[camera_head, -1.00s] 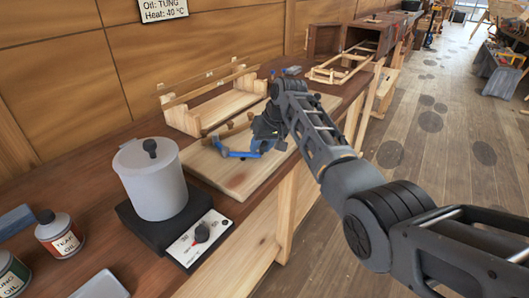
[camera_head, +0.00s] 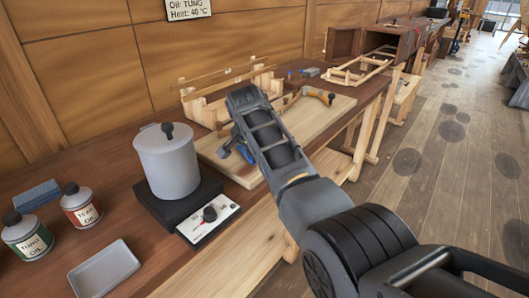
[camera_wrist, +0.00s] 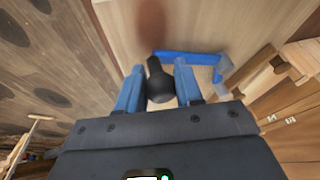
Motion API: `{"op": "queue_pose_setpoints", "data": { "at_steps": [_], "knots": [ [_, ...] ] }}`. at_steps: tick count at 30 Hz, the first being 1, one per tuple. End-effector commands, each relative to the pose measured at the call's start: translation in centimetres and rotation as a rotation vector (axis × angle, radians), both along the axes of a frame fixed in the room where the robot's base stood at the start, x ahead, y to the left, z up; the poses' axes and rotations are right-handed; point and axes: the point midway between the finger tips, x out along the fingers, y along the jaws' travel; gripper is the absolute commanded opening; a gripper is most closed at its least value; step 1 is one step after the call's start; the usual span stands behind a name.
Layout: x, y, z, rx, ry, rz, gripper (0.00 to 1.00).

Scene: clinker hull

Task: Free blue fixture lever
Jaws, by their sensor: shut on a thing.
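The blue fixture lever (camera_wrist: 188,57) shows in the wrist view as a blue bar lying over the pale wooden board. A black knob (camera_wrist: 160,88) on a short stem sits at the bar's left end. My gripper (camera_wrist: 159,68) has its two blue fingers on either side of this knob and is shut on it. In the head view my gripper is low over the near left part of the board (camera_head: 243,179). My arm hides most of the lever there, and small blue parts beside it are hard to tell apart.
An orange lever (camera_head: 318,95) with a black end is at the board's far right. A white pot (camera_head: 167,163) on a dark heater stands close left of my gripper. Oil bottles (camera_head: 82,207) and a grey tray (camera_head: 104,270) are at front left. A wooden frame (camera_head: 204,105) stands behind.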

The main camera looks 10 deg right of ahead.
Motion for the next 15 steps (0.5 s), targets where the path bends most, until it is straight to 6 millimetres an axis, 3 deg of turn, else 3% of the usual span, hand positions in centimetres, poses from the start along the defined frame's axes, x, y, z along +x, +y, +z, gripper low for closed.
{"op": "queue_pose_setpoints", "data": {
  "at_steps": [15],
  "knots": [
    [-0.6,1.9,0.0,0.000,-0.002,-0.207,0.00]
  ]
}}
